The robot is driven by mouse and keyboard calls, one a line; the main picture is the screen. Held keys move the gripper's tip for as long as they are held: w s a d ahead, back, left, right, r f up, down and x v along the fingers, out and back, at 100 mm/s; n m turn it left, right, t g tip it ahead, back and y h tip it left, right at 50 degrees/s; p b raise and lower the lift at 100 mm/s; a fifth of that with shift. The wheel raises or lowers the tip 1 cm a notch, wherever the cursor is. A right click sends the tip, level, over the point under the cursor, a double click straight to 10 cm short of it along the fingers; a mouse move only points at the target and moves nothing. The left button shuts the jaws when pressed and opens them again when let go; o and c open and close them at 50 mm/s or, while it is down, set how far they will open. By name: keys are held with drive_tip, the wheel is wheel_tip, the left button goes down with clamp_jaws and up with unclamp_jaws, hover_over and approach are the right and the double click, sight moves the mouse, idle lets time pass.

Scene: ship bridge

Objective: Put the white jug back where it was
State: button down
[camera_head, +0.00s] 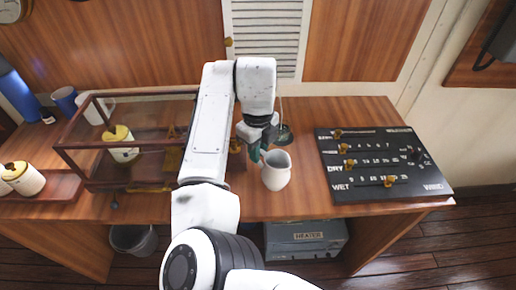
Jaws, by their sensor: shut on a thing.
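The white jug (276,172) is in the middle of the head view, over the wooden desk, with its open mouth toward the camera. My gripper (261,152) is shut on the jug at its upper left side, where the handle would be; the fingers partly hide that side. I cannot tell whether the jug's base touches the desk or hangs just above it.
A black panel (385,165) with brass knobs lies right of the jug. A glass case (125,145) stands to the left, with a white pot (122,150) seen in it. White pots sit on a tray (62,187) at far left. Bare desk (300,120) shows behind.

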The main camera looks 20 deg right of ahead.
drive_tip(key=c, duration=1.1)
unclamp_jaws()
wheel_tip(320, 180, up, 12)
drive_tip(key=shift+r+b, duration=0.15)
drive_tip(key=shift+b, duration=0.4)
